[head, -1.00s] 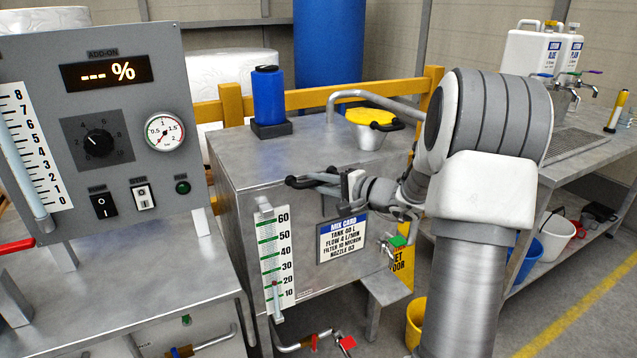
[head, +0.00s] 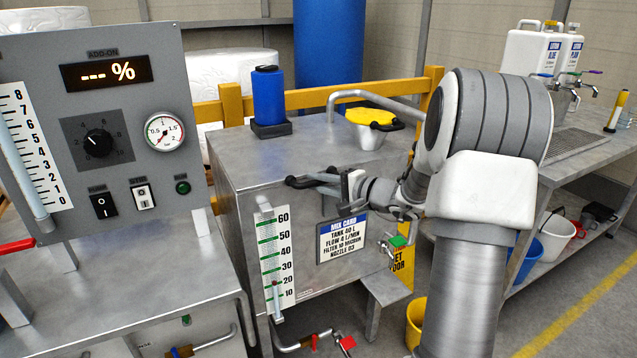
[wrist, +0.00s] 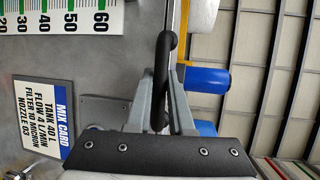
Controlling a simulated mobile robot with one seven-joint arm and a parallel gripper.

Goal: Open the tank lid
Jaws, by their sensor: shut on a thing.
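The steel tank (head: 232,225) stands in the middle of the head view. Its flat metal lid (head: 300,150) lies level and looks closed. A black bar handle (head: 303,181) sits at the lid's front edge. My gripper (head: 330,184) is at the front of the tank and shut on this handle. In the wrist view the black handle (wrist: 161,75) runs between the two grey fingers of my gripper (wrist: 163,95). The fingers hide part of the handle in the head view.
A blue bottle (head: 268,100) and a funnel with a yellow cover (head: 372,117) stand on the lid. A yellow rail (head: 300,99) and a bent pipe are behind. The control panel (head: 95,130) is close on the left, a bench (head: 575,150) on the right.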

